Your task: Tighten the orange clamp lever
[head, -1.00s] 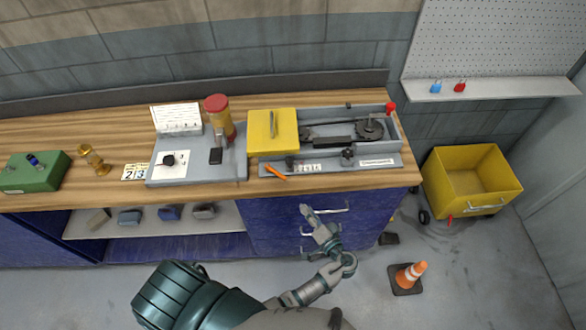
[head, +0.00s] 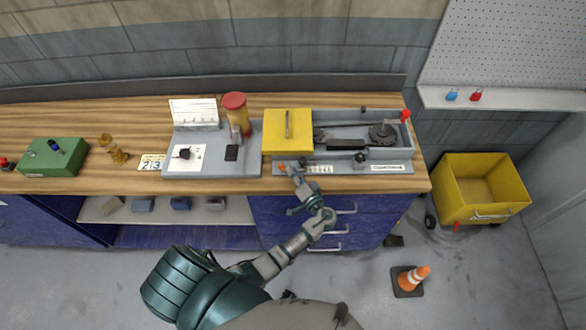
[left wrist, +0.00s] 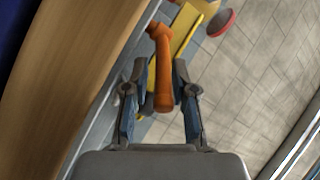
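The orange clamp lever (left wrist: 163,72) lies between the two fingers of my left gripper (left wrist: 160,85) in the left wrist view. The fingers stand apart with a gap on each side of the lever. In the head view, my left gripper (head: 293,172) is at the front edge of the grey machine (head: 393,169) on the bench. Only a bit of the orange lever (head: 282,167) shows there; my gripper hides the rest. My right gripper is in neither view.
A yellow cover (head: 276,131) sits on the machine beside a belt and pulley. A grey unit with a red-capped jar (head: 235,101) stands to its left. Blue drawers with handles (head: 346,208) lie below. A yellow bin (head: 450,205) and an orange cone (head: 414,277) stand on the floor.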

